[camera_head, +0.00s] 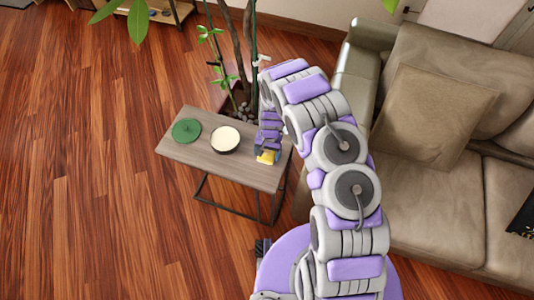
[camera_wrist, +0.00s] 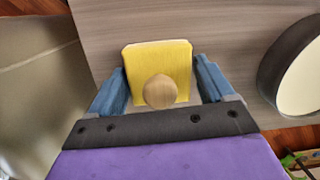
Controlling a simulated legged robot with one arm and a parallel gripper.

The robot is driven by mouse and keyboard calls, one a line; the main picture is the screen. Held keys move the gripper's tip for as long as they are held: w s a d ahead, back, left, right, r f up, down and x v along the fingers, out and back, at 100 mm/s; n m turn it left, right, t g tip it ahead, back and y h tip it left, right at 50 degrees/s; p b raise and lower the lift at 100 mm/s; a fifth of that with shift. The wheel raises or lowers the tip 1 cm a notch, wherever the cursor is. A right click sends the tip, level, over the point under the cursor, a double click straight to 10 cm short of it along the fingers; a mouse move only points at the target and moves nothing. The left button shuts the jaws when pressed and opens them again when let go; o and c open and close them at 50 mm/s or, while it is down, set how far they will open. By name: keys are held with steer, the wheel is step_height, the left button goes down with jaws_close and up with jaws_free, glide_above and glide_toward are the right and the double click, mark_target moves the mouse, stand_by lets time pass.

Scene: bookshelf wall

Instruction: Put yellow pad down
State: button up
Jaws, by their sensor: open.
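The yellow pad (camera_wrist: 158,64) with a round wooden knob (camera_wrist: 160,91) lies on the grey wooden side table (camera_wrist: 225,30) in the wrist view. My gripper (camera_wrist: 165,85) is open around it, with one blue finger on each side and a visible gap at the right finger. In the head view the pad (camera_head: 266,157) shows as a small yellow patch near the right end of the table (camera_head: 245,172), just below my gripper (camera_head: 268,148). My arm hides part of the table there.
A dark-rimmed bowl with cream contents (camera_head: 226,139) and a green round item (camera_head: 187,130) are on the table, left of the pad. A beige sofa (camera_head: 455,180) stands to the right. A potted plant (camera_head: 236,70) is behind the table. The wooden floor (camera_head: 90,160) at left is clear.

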steer(key=shift+s+d+f, duration=0.2)
steer(key=shift+s+f, duration=0.65)
steer(key=shift+s, duration=0.1)
steer(key=w+r+p, duration=0.3)
steer(key=r, duration=1)
steer(key=shift+w+d+r, duration=0.2)
steer(key=shift+w+r, duration=0.05)
steer(key=shift+r, duration=0.05)
steer(key=s+d+r, duration=0.3)
steer(key=s+r, duration=0.1)
steer(key=r, duration=0.4)
steer(key=s+d+r, duration=0.3)
steer(key=r, duration=0.5)
steer(key=s+d+r, duration=0.3)
steer(key=s+r, duration=0.1)
steer(key=r, duration=0.5)
steer(key=s+d+r+n, duration=0.1)
steer(key=s+r, duration=0.3)
steer(key=s, duration=0.7)
steer(key=s+d+r+n, duration=0.1)
steer(key=s+d+r, duration=0.2)
steer(key=s, duration=0.9)
step_height(320, 180, up, 2)
steer(key=shift+r+n+h, duration=0.25)
steer(key=shift+n+h, duration=0.05)
steer(key=shift+h, duration=0.1)
